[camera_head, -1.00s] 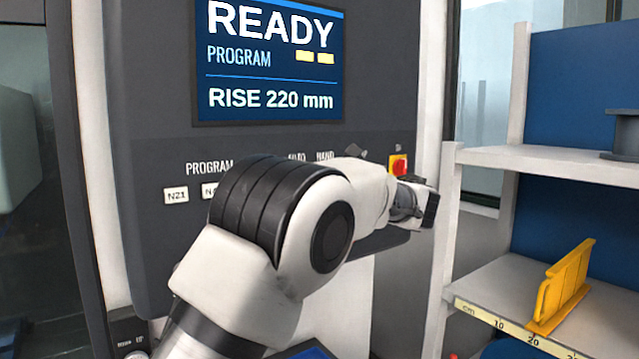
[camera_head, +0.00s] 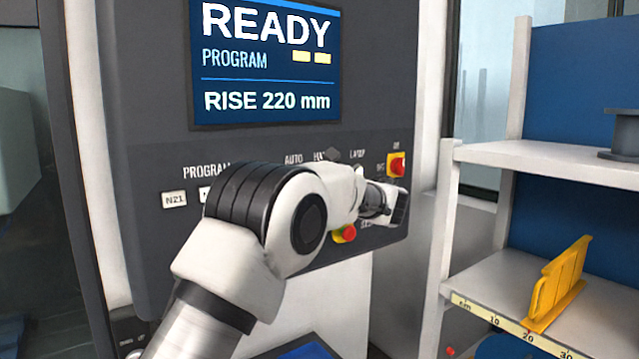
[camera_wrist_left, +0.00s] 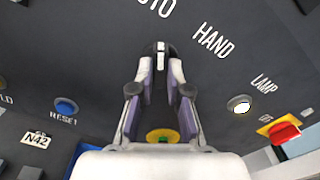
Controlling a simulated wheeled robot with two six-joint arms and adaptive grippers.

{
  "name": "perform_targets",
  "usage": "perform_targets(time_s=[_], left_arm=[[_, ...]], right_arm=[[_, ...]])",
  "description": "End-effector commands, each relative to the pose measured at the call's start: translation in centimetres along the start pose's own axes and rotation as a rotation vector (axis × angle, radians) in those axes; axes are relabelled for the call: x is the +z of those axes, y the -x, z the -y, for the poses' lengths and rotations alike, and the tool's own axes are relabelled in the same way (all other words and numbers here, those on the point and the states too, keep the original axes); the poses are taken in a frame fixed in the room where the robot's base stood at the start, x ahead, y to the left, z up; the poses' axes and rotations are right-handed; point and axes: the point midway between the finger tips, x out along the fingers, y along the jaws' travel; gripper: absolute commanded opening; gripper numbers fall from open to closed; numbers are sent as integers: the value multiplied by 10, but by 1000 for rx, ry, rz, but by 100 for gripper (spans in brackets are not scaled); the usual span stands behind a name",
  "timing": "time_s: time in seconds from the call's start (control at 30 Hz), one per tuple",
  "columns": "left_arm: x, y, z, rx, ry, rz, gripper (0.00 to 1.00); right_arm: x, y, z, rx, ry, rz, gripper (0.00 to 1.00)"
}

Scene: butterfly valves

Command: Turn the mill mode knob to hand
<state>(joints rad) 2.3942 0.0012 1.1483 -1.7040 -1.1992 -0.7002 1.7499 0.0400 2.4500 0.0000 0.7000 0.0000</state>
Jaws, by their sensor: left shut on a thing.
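The mode knob (camera_wrist_left: 160,50) is a dark knob with a white mark, on the dark control panel (camera_head: 160,130). In the left wrist view it sits between my left fingertips, below and between the labels AUTO and HAND (camera_wrist_left: 213,40). Its white mark points roughly straight up in that view. My left gripper (camera_wrist_left: 160,75) is shut on it. In the head view my left gripper (camera_head: 385,203) reaches the panel's lower right; my wrist hides the knob and fingertips there. My right gripper is in neither view.
The screen (camera_head: 265,65) reads READY, PROGRAM, RISE 220 mm. A red-and-yellow switch (camera_head: 396,165) and a red button (camera_head: 344,234) are near my gripper. A blue RESET button (camera_wrist_left: 66,106) and a lamp button (camera_wrist_left: 240,104) flank it. A shelf (camera_head: 500,290) stands right.

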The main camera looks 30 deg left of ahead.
Motion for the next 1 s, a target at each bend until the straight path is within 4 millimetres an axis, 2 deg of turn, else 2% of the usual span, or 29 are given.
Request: perform_targets(time_s=[0.37, 0.73, 1.0], left_arm=[[2, 0, 1, 1, -114, -1, 0], [3, 0, 1, 0, -421, -2, 0], [1, 0, -1, 1, -676, -1, 0]], right_arm=[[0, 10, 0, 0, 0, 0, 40], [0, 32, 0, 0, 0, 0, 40], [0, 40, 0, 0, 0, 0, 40]])
